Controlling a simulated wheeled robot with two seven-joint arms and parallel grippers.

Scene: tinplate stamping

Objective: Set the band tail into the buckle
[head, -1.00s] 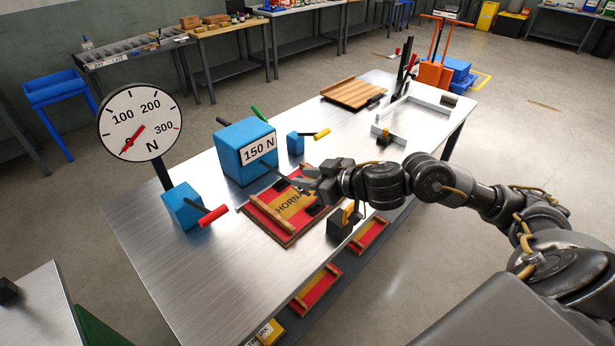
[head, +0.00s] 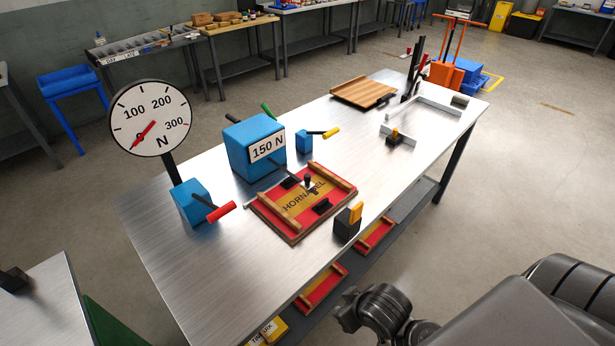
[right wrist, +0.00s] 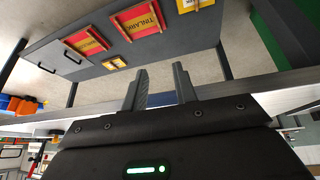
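The red, wood-edged panel (head: 268,219) with the yellow HORNALL label lies flat on the metal table. Small dark parts lie on it: a dark upright piece with a silvery bit (head: 308,183) near its middle and a black block (head: 322,206) beside it. I cannot tell which is the band tail or the buckle, or whether they are joined. A dark bar reaches from the blue 150 N box (head: 241,145) toward the panel. My right gripper, in the right wrist view (right wrist: 160,86), has its fingers apart and empty, away from the panel. My left gripper is not in view.
A round dial gauge (head: 149,118) and a blue block with a red handle (head: 190,201) stand left of the panel. A black block with a yellow lever (head: 347,222) stands at the table's front edge. Red panels (right wrist: 141,27) lie on the shelf below.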

